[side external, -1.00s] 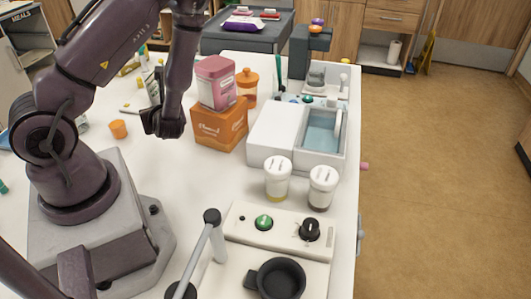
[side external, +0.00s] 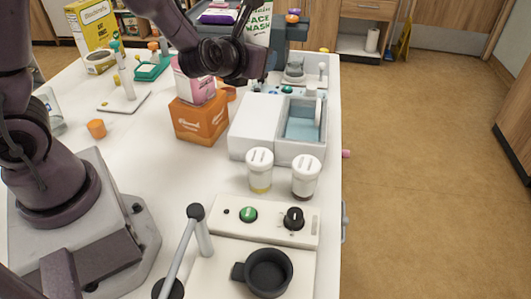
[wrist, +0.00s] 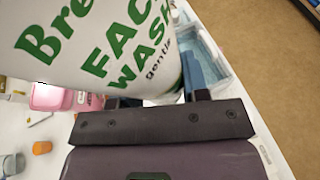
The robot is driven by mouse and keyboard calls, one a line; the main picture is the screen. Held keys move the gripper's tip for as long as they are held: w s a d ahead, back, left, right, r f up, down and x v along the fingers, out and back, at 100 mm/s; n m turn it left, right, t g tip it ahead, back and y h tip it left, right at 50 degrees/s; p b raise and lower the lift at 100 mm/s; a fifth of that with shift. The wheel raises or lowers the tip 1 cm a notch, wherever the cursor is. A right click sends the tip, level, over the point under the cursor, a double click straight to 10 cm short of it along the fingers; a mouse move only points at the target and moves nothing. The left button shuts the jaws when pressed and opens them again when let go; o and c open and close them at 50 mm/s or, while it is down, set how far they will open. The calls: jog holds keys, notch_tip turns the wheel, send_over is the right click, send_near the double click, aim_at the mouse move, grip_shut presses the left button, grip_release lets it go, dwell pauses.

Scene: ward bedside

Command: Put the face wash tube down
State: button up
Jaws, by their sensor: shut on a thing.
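The face wash tube (side external: 258,24) is white with green lettering. It is held up in my gripper (side external: 245,78) above the back of the white table, behind the pink tin and the orange box. In the wrist view the tube (wrist: 110,45) fills the upper left, tilted, and hides much of what lies beyond it. My gripper (wrist: 150,103) is shut on the tube. The fingertips are mostly hidden behind the tube. I cannot see the tube touching any surface.
The pink tin (side external: 193,88) stands on the orange box (side external: 201,121). A white basin unit (side external: 256,126) and two lidded cups (side external: 259,170) stand to the right. A white stand (side external: 127,80) is at the left. Bare table (side external: 150,160) shows left of the orange box.

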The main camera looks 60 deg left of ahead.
notch_tip(320, 180, up, 5)
jog(key=w+d+m+h, duration=0.1)
jog(key=d+m+h, duration=0.1)
jog(key=d, duration=0.1)
jog(key=shift+s+a+f+n+g+y, duration=0.95)
jog(key=shift+s+f+n+g+y, duration=0.95)
jog(key=shift+f, duration=2.6)
jog(key=shift+s+a+f+n+g+y, duration=1.15)
jog(key=shift+s+f+n, duration=1.2)
jog(key=shift+f, duration=2.2)
jog(key=shift+s+a+f+n+g+y, duration=0.8)
jog(key=shift+s+f+n+g+y, duration=1.1)
jog(key=shift+f, duration=2.6)
jog(key=shift+s+f+h, duration=0.25)
jog(key=shift+h, duration=0.1)
jog(key=shift+f, duration=0.45)
jog(key=o, duration=0.9)
jog(key=shift+a, duration=0.1)
jog(key=shift+o, duration=0.2)
jog(key=shift+r, duration=0.15)
